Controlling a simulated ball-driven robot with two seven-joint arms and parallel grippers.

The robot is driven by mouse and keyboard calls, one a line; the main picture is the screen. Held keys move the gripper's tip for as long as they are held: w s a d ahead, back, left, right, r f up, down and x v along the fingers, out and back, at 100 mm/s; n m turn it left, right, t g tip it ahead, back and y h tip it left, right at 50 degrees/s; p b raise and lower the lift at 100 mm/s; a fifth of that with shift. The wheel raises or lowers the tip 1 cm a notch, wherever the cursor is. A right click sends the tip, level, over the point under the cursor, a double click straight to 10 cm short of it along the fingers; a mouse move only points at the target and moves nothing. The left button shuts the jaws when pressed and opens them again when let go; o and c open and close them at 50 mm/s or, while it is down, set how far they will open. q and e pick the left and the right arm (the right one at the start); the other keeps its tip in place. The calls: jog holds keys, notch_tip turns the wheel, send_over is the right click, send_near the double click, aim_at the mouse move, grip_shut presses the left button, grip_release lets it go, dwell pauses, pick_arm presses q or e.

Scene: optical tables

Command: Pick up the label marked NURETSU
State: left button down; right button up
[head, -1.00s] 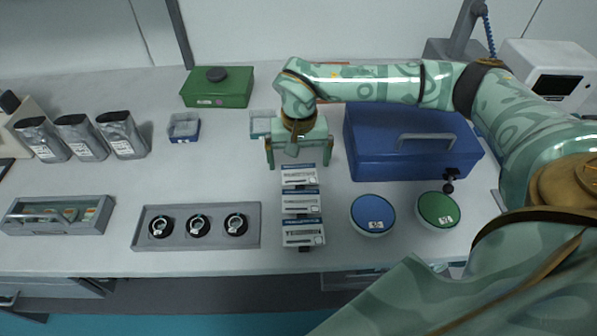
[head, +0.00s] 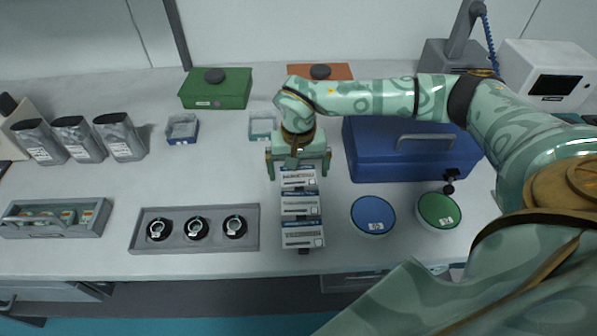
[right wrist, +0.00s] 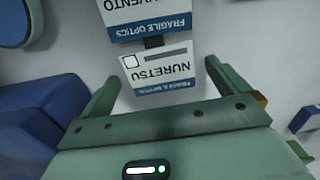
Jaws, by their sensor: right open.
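The NURETSU label (right wrist: 160,70) is a white card with a blue band, upside down in the right wrist view. It lies just ahead of my right gripper (right wrist: 165,88), between the lines of its two open fingers and apart from both. In the head view it is the farthest label (head: 298,177) of a column of three, right below my right gripper (head: 299,174). A second label (right wrist: 150,8), partly cut off and ending in "VENTO", lies beyond it. The middle label (head: 300,205) and nearest label (head: 303,236) show in the head view. My left gripper is not in view.
A blue case (head: 365,160) stands right of the gripper. A blue round tin (head: 373,215) and a green one (head: 438,210) sit right of the labels. A grey tray (head: 177,240) with three black round parts is to the left.

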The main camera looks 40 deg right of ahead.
jog(key=c, duration=1)
jog(key=shift+r, duration=0.1)
